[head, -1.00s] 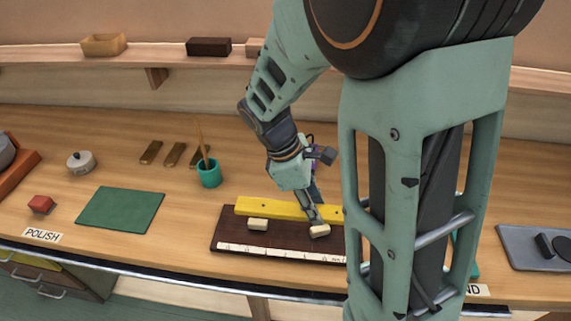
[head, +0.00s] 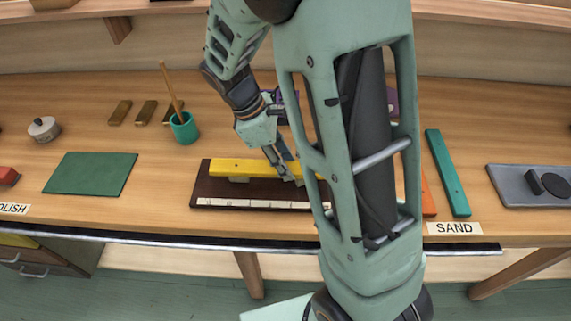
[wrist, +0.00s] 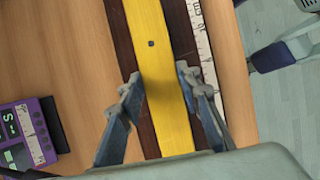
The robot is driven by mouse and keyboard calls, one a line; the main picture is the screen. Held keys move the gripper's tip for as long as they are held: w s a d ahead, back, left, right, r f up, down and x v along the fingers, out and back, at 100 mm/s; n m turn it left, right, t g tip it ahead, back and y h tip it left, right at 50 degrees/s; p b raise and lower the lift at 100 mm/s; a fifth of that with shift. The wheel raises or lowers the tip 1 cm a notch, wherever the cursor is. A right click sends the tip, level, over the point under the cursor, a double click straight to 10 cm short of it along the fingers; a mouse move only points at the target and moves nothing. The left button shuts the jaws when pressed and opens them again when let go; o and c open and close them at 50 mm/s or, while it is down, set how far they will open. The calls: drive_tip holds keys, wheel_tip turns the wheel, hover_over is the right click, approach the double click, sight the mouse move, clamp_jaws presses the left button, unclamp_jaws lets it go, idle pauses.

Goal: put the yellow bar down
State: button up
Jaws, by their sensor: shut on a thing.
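The yellow bar (head: 230,166) is long and flat, with a small dark hole. It lies lengthwise over the dark brown board (head: 197,188). In the wrist view, my gripper's fingers (wrist: 159,80) stand on either side of the yellow bar (wrist: 160,58), and the dark board (wrist: 121,40) shows beneath.
A white marked strip (head: 250,204) runs along the board's front. A teal cup (head: 184,128) with a stick, a green mat (head: 90,174) and a grey pot (head: 44,129) stand left. A green bar (head: 447,172) and grey tray (head: 530,186) lie right. A purple device (wrist: 32,130) lies beside the board.

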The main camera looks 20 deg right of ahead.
sight(266, 166)
drive_tip(key=shift+f+b, duration=0.35)
drive_tip(key=shift+f, duration=0.2)
drive_tip(key=o, duration=1.3)
drive_tip(key=shift+r, duration=0.1)
drive_tip(key=shift+r+p, duration=0.3)
drive_tip(key=v, duration=1.2)
drive_tip(key=shift+r, duration=0.3)
